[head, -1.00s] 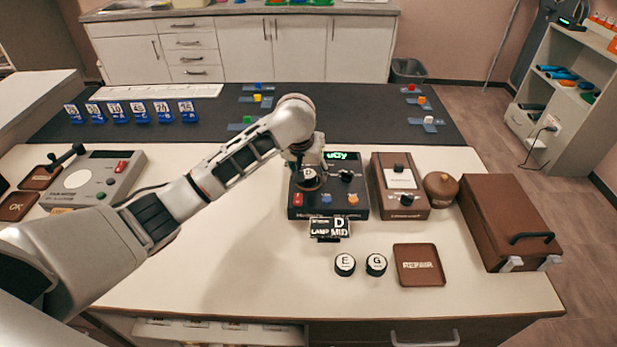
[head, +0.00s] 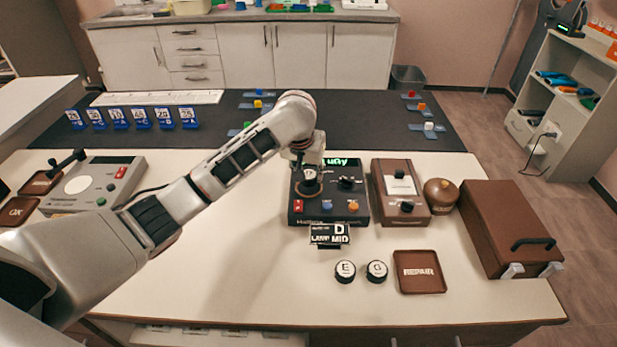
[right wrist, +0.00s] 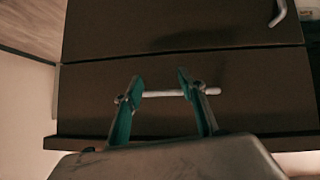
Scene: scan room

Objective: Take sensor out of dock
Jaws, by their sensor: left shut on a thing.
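My left gripper (head: 309,166) reaches down over the left part of the black dock unit (head: 328,213) with a green display. It is shut on a dark round sensor (head: 311,184) with a pale top, at the dock's ring. The fingers partly hide the sensor, and I cannot tell whether it is seated or slightly raised. Two similar round sensors, marked E (head: 345,270) and G (head: 377,270), stand on the table in front. My right gripper (right wrist: 163,82) shows in the right wrist view, open and empty, facing a dark drawer front with a pale handle.
A small sign with D (head: 329,235) stands before the dock. A brown device (head: 413,212), a round brown pot (head: 441,195) and a brown case (head: 506,225) stand to the right. A brown REPAIR tray (head: 419,285) lies in front. The table's front left is clear.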

